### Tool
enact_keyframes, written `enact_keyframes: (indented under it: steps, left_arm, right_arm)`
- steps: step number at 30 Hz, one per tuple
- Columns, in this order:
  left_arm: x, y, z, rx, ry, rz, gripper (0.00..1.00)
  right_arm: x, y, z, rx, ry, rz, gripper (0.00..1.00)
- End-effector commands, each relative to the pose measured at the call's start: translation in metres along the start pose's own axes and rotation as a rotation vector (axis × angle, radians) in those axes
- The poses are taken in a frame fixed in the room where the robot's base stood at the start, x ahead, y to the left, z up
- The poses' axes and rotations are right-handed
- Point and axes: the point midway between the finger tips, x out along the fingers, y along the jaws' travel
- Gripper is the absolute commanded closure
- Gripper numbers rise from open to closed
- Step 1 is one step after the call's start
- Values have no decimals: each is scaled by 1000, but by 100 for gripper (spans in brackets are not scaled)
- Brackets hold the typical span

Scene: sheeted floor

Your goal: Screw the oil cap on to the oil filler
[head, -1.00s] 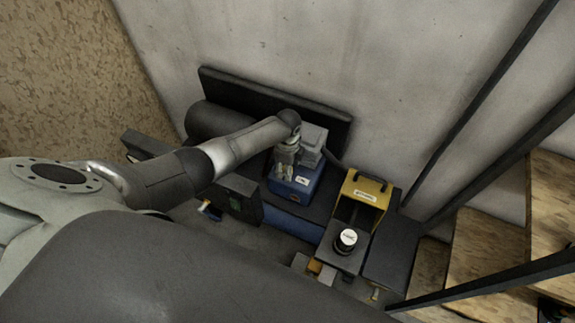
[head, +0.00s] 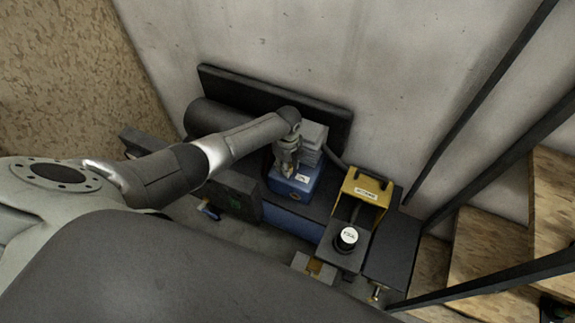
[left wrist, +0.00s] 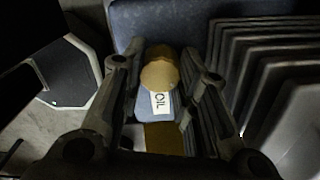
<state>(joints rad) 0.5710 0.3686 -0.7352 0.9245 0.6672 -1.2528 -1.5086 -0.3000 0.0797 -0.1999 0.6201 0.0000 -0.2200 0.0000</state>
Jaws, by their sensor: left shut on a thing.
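A round yellow cap (left wrist: 160,74) sits between the fingertips of my left gripper (left wrist: 161,62) in the left wrist view, and the fingers are shut on it. A white label reading OIL (left wrist: 160,103) shows just below it, on the blue block. In the head view my left gripper (head: 288,167) points down over the top of the blue block (head: 288,194), beside the grey finned part (head: 314,138). The filler opening is not distinguishable under the cap; I cannot tell whether the cap touches it. My right gripper is not in view.
A yellow box (head: 366,187) and a black canister with a white top (head: 347,237) stand right of the block. A dark panel (head: 270,100) and concrete wall (head: 300,30) lie behind. Wooden stairs (head: 490,235) with dark rails are at right.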

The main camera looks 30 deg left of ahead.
Motion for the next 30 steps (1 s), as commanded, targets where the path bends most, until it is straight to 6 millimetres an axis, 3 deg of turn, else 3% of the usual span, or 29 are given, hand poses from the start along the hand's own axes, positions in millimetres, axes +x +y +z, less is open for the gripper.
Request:
enact_keyframes:
  steps: [17, 18, 21, 24, 30]
  left_arm:
    - [2, -1, 1, 736, -2, -5, 100]
    - [0, -1, 1, 771, -1, -5, 70]
    - [-1, -1, 0, 761, 0, -5, 57]
    - [-1, -1, 0, 759, 0, -4, 46]
    - [0, 0, 0, 758, 1, -4, 46]
  right_arm:
    - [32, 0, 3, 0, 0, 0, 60]
    - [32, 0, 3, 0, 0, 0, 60]
    - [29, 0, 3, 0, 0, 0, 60]
    - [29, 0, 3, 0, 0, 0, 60]
    - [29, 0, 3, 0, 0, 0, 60]
